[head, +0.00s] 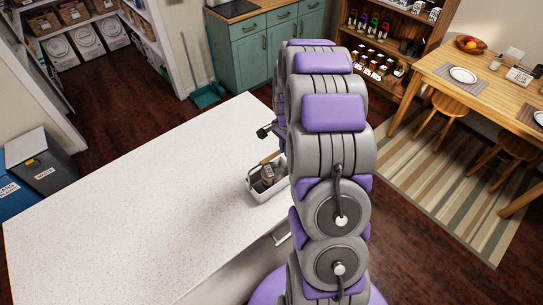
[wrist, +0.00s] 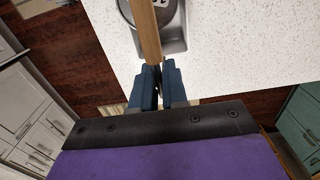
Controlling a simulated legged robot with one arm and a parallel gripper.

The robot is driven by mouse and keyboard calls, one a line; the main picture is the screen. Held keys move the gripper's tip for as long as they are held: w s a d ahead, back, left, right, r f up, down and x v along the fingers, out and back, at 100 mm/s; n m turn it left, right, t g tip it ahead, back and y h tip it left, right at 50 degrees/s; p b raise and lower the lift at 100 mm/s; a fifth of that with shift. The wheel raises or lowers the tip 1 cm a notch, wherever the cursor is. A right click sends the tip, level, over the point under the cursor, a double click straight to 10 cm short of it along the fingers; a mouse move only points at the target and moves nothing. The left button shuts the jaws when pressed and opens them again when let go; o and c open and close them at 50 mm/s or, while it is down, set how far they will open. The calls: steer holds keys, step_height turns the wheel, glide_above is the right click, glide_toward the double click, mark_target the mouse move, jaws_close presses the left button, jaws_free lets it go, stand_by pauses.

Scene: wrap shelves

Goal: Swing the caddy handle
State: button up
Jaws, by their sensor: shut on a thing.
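The caddy (head: 254,191) is a small light-coloured open box on the white speckled counter, just left of my arm in the head view. It holds a jar or bottle (head: 267,174). In the wrist view a grey part of the caddy (wrist: 176,46) shows at the top. Its handle (wrist: 147,38) is a wooden bar running from the top edge to my gripper. My gripper (wrist: 158,72) has its dark blue fingers shut on the near end of this bar. In the head view my arm hides part of the caddy and the grip.
The white counter (head: 130,210) is clear to the left of the caddy. Grey and blue bins (head: 42,165) stand beyond its left side. Teal cabinets (head: 262,50) stand behind. A wooden table (head: 480,85) and striped rug (head: 430,180) are at right.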

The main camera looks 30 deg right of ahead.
steer(key=shift+a+r, duration=0.2)
steer(key=shift+a, duration=0.9)
steer(key=w, duration=0.4)
steer(key=shift+d+f, duration=0.35)
steer(key=shift+f, duration=0.05)
steer(key=shift+w+a+f, duration=0.1)
steer(key=shift+w+a, duration=0.45)
steer(key=shift+w, duration=0.1)
steer(key=shift+w+f, duration=0.1)
steer(key=shift+w, duration=0.3)
steer(key=shift+d, duration=0.1)
